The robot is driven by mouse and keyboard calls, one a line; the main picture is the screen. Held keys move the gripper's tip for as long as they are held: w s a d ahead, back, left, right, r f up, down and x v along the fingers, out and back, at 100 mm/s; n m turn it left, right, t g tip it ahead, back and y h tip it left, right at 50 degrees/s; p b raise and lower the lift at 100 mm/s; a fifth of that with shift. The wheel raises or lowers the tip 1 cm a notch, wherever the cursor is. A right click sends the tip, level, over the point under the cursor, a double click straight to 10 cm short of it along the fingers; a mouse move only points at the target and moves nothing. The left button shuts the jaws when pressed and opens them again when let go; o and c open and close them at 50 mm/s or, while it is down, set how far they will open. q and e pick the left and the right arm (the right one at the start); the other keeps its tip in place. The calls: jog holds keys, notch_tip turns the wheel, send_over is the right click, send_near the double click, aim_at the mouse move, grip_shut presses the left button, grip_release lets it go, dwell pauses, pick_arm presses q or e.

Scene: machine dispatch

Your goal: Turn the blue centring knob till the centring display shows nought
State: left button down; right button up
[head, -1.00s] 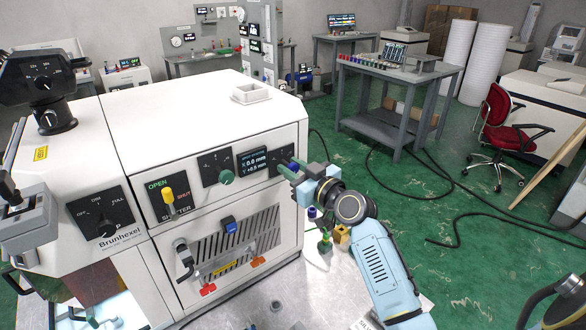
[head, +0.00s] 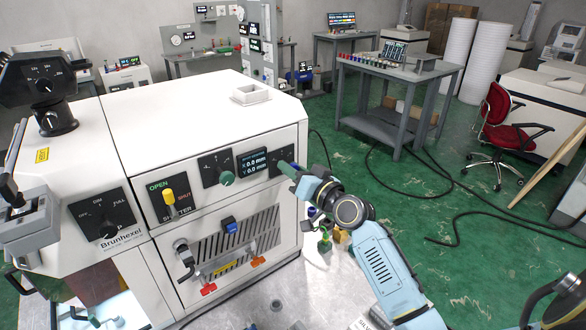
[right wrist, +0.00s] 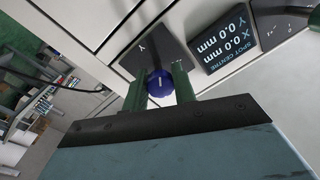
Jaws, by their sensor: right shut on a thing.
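The blue centring knob (right wrist: 161,83) sits on a dark panel (right wrist: 146,55) marked Y in the right wrist view. My right gripper (right wrist: 159,88) is shut on it, with one green finger on each side. In the head view the right gripper (head: 288,169) reaches the machine's front panel from the right and largely hides the knob. The centring display (right wrist: 221,39) reads X 0.0 mm and Y 0.0 mm in the right wrist view. It also shows in the head view (head: 253,162). My left gripper is not in view.
A green knob (head: 227,178) sits left of the display, and a yellow shutter lever (head: 169,195) further left. Small items stand on the grey surface under my right arm.

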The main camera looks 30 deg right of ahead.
dwell(0.4)
jog(key=o, duration=1)
jog(key=shift+c, duration=0.2)
jog(key=shift+s, duration=0.1)
jog(key=s+d+b, duration=0.1)
jog(key=s+b, duration=0.1)
jog(key=s, duration=1.1)
jog(key=shift+d+f, duration=0.25)
jog(key=shift+d, duration=0.1)
